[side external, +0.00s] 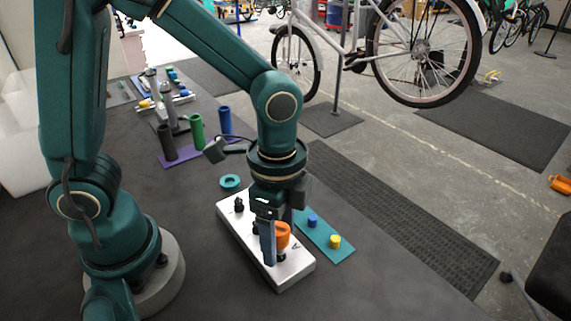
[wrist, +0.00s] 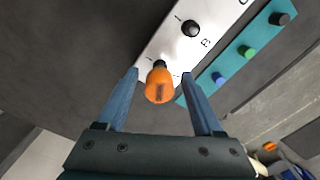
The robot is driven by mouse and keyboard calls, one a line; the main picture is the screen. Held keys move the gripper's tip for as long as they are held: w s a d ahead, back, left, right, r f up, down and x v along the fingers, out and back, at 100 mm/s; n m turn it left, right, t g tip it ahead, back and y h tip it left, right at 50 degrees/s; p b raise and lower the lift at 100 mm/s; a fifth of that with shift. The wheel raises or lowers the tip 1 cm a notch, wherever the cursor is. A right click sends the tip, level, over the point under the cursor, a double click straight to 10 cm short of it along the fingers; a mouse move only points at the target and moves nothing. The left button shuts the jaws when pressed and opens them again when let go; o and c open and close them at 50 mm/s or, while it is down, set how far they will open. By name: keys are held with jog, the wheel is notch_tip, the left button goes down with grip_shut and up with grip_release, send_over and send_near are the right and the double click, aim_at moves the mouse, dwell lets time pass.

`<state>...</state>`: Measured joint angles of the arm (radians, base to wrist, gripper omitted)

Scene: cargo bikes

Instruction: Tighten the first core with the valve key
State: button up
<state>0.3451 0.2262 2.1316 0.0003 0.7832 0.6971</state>
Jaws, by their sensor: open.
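The orange valve key (wrist: 160,88) is at the near end of the white block, over a black core (wrist: 160,64) that is mostly hidden. The key also shows in the side view (side external: 283,235); whether it is fully seated on the core I cannot tell. My gripper (wrist: 160,73) is open, pointing down, with one blue finger on each side of the key and visible gaps to both in the wrist view. The white block (side external: 284,279) lies on the dark bench top. Another black core (wrist: 190,28) stands in it beside the letter B.
A teal strip (side external: 320,236) with coloured caps lies beside the block. A teal ring (side external: 230,182) lies on the bench behind the block. A purple mat (side external: 180,160) with upright dark, green and blue cylinders is farther back. The bench left of the block is clear.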

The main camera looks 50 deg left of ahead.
jog(key=shift+c, duration=0.3)
grip_shut()
jog(key=m, duration=0.6)
jog(key=shift+m, duration=0.3)
jog(key=m, duration=0.5)
jog(key=shift+o, duration=0.3)
grip_release()
